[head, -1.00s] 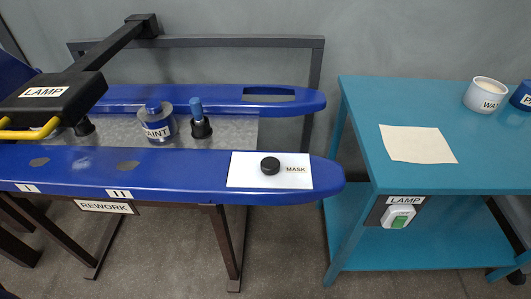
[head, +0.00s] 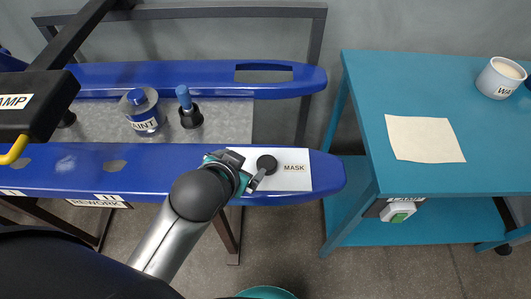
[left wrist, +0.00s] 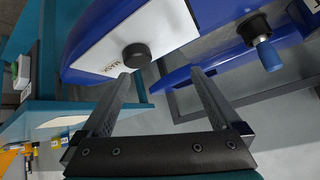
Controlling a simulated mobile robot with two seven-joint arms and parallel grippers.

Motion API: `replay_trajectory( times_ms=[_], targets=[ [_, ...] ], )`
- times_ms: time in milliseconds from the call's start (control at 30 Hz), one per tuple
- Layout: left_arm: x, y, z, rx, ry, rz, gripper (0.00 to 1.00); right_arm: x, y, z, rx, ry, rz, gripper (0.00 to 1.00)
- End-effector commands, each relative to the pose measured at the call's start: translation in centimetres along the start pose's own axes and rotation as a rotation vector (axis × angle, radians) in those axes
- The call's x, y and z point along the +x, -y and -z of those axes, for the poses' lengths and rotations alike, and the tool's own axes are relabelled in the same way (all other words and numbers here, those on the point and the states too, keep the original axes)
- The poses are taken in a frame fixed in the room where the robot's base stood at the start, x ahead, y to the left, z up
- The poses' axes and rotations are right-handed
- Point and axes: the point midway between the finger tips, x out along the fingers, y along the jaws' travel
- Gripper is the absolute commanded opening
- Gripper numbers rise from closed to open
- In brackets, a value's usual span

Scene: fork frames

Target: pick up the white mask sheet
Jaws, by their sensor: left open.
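The white mask sheet (head: 294,180), labelled MASK, lies flat on the near blue rail at its right end. A round black knob or weight (head: 267,163) sits on it. My left gripper (head: 254,183) is over the left part of the sheet, close beside the black piece, and hides some of the sheet. In the left wrist view the open, empty fingers (left wrist: 160,75) point toward the sheet (left wrist: 158,27) and the black piece (left wrist: 136,55). Whether a finger touches the sheet cannot be told. My right gripper is not in view.
A paint jar (head: 142,110) and a blue-topped black holder (head: 188,107) stand on the grey strip between the rails. The black lamp head (head: 35,100) hangs at left. A teal table (head: 385,180) at right carries a cream sheet (head: 425,138) and a white cup (head: 499,77).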

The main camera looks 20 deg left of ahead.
Motion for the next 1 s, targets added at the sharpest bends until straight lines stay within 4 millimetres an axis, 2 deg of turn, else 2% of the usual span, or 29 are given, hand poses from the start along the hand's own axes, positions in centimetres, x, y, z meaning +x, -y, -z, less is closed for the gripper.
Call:
replay_trajectory(
  times_ms=[33, 133, 267, 300, 400, 500, 600, 733, 867, 1000],
  targets=[
    [0.2, 0.3, 3.1, 0.027, -0.103, 0.025, 0.98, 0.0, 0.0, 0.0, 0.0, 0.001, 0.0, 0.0],
    [-0.2, 0.3, 9.2, 0.085, -0.321, 0.067, 0.98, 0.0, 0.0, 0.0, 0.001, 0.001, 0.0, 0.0],
    [-2.6, -0.6, 17.3, 0.19, -0.632, 0.107, 0.98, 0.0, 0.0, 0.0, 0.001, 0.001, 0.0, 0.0],
    [-3.8, -1.1, 19.6, 0.23, -0.732, 0.114, 0.98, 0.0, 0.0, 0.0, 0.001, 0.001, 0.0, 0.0],
    [-7.2, -3.2, 24.6, 0.344, -0.979, 0.118, 0.98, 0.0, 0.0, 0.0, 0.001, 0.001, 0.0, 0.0],
    [-11.1, -6.2, 28.1, 0.479, -1.215, 0.103, 0.98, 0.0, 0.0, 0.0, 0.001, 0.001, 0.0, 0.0],
    [-14.9, -9.7, 30.0, 0.639, -1.436, 0.068, 0.98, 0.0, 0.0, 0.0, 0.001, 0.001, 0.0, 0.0],
    [-18.9, -14.6, 29.9, 0.89, -1.686, -0.008, 0.98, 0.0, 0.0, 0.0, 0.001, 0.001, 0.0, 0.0],
    [-20.9, -19.1, 27.4, 1.187, -1.876, -0.119, 0.98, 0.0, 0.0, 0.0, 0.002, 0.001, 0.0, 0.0],
    [-20.5, -22.4, 23.0, 1.56, -1.988, -0.276, 0.98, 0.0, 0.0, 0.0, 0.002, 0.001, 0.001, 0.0]
  ],
)
